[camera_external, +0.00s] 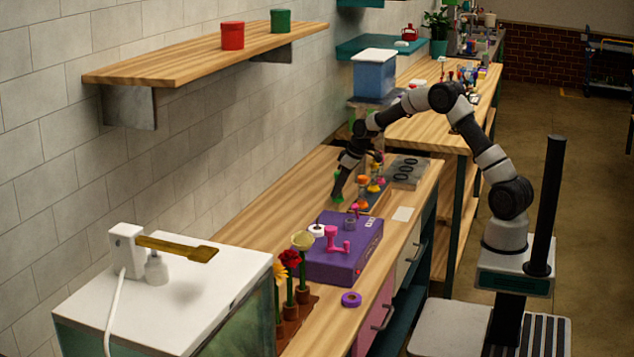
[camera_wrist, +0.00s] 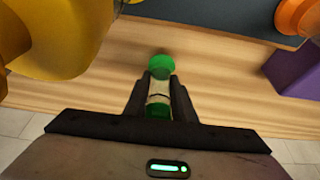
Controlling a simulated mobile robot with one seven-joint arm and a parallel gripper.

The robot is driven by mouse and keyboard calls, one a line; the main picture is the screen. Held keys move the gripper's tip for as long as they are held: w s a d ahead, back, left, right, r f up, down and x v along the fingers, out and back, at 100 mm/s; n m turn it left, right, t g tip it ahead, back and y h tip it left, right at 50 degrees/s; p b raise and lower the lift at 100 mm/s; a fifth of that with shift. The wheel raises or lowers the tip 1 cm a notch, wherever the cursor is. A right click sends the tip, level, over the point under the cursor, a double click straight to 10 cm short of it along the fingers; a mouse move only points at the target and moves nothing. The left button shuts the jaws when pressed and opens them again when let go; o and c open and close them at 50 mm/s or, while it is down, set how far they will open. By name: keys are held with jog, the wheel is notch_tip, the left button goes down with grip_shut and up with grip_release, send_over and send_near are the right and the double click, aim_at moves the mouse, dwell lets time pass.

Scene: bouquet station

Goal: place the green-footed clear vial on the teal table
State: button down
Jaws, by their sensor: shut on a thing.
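My gripper (camera_wrist: 160,88) is shut on the green-footed clear vial (camera_wrist: 159,98), which has a green end at the top and green at the bottom in the wrist view. In the external view my gripper (camera_external: 337,194) is low over the wooden bench top (camera_external: 240,232), with a green end of the vial (camera_external: 338,200) below it. I cannot tell whether the vial touches the wood.
A purple box (camera_external: 340,262) with a pink lever stands in front of my gripper. Yellow and orange pieces (camera_external: 364,184) stand close on its right; a large yellow one (camera_wrist: 62,38) fills the wrist view's upper left. Flowers (camera_external: 290,258) stand nearer the camera. The wall is on the left.

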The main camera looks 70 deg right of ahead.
jog(key=shift+f, duration=0.85)
jog(key=shift+f, duration=0.1)
jog(key=shift+f, duration=0.15)
jog(key=c, duration=1.5)
grip_release()
jog(key=shift+r, duration=0.4)
jog(key=v, duration=1.1)
jog(key=shift+s+r, duration=0.15)
jog(key=shift+r, duration=0.15)
